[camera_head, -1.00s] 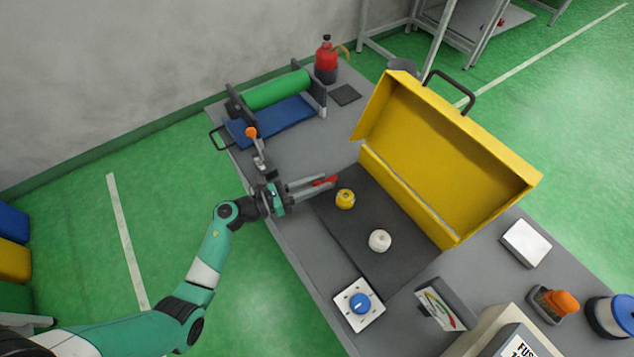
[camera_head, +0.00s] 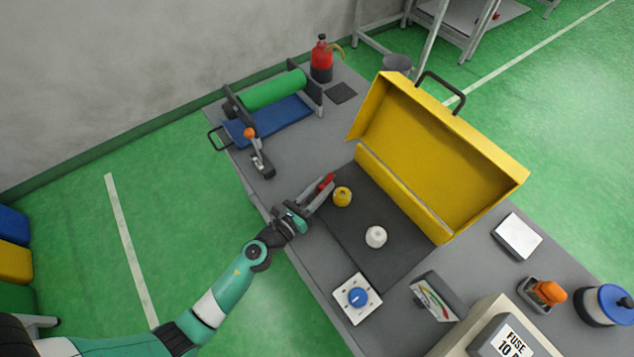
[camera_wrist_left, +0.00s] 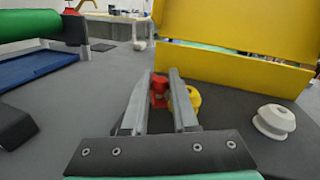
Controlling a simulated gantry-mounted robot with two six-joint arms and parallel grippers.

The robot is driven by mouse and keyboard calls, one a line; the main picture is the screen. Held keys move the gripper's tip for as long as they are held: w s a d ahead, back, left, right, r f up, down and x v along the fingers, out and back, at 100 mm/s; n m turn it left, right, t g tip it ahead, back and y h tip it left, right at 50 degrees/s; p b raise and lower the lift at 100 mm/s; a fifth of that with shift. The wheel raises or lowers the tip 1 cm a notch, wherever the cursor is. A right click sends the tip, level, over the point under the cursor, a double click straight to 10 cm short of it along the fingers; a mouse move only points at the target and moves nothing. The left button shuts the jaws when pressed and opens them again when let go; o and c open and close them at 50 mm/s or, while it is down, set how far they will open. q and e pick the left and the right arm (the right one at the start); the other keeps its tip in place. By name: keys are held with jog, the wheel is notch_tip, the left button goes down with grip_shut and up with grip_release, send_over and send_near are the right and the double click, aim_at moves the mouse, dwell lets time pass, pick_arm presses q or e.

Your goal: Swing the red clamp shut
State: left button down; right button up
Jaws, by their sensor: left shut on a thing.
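My left gripper (camera_head: 321,190) is shut on the red clamp (camera_head: 326,180) at the near-left edge of the dark mat. Only a short red part of the clamp shows at the fingertips, and the fingers hide the rest. In the left wrist view the red part (camera_wrist_left: 159,89) shows between the far ends of the two fingers. I cannot tell the clamp's angle. A yellow knob-like piece (camera_head: 342,196) stands just right of the fingers. My right gripper is not in view.
The yellow lid (camera_head: 440,150) stands open behind the dark mat (camera_head: 395,262). A white spool-like piece (camera_head: 376,237) sits on the mat. An orange-tipped lever (camera_head: 258,157) stands to the left. A blue dial (camera_head: 358,298) lies in front. The bench between lever and mat is clear.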

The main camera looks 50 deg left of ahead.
pick_arm(q)
jog(key=n+y, duration=0.1)
jog(key=d+y, duration=0.1)
jog(key=n+y, duration=0.1)
jog(key=y, duration=0.1)
jog(key=shift+w+d+n+g, duration=0.25)
jog(key=shift+w+n+g, duration=0.05)
jog(key=shift+g, duration=0.1)
jog(key=shift+w+d+f+n+g+y+b, duration=0.1)
jog(key=shift+n+g+y+b, duration=0.1)
jog(key=shift+n+g+y, duration=0.35)
jog(key=shift+w+d+r+n+g+y+b, duration=0.15)
jog(key=shift+n+y, duration=0.25)
jog(key=shift+y, duration=0.4)
jog(key=shift+w+d+f+n+g+y+b, duration=0.1)
jog(key=shift+f+n+g+y+b, duration=0.15)
jog(key=shift+n+y, duration=0.3)
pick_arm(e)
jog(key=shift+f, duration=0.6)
pick_arm(q)
jog(key=shift+r, duration=0.15)
jog(key=c, duration=0.7)
grip_release()
jog(key=shift+a, duration=0.1)
jog(key=shift+s+r, duration=0.1)
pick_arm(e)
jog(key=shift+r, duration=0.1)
